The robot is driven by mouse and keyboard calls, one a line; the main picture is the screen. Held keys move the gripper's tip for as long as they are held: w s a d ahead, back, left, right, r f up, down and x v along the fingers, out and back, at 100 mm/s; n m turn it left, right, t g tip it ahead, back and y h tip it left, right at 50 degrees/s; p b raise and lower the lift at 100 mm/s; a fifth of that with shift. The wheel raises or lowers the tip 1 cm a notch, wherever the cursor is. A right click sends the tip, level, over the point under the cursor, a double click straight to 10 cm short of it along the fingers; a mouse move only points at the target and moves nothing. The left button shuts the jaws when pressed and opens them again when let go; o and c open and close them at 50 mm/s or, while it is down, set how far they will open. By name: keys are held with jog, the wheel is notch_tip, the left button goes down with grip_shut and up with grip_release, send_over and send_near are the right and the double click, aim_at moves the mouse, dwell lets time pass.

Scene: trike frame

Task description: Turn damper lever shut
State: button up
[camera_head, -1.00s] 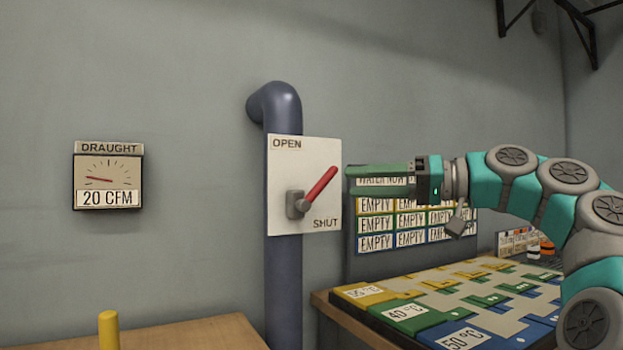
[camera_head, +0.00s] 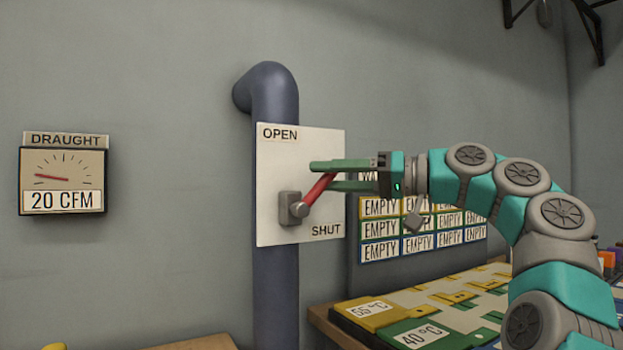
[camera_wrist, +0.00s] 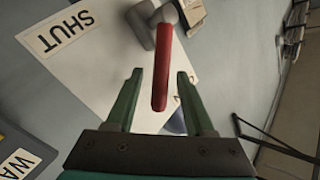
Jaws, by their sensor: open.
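The red damper lever (camera_head: 319,190) points up and right from its grey pivot (camera_head: 291,208) on a white plate (camera_head: 275,160). The plate is marked OPEN at the top left and SHUT at the bottom right. My gripper (camera_head: 322,176) is open at the lever's free end, with green fingers above and below it in the head view. In the wrist view the lever (camera_wrist: 160,85) lies between the two spread fingers (camera_wrist: 160,85), with gaps on both sides. The lever's upper end is partly hidden by a finger in the head view.
The plate is on a blue-grey pipe (camera_head: 276,290) by the wall. A DRAUGHT gauge (camera_head: 62,175) at left reads 20 CFM. A board of EMPTY labels (camera_head: 420,230) is behind my arm, above a table with coloured panels (camera_head: 400,315).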

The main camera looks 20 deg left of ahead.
aim_at(323, 177)
jog(key=a, duration=0.3)
jog(key=shift+s+a, duration=0.1)
jog(key=shift+a, duration=0.1)
grip_shut()
dwell(1.3)
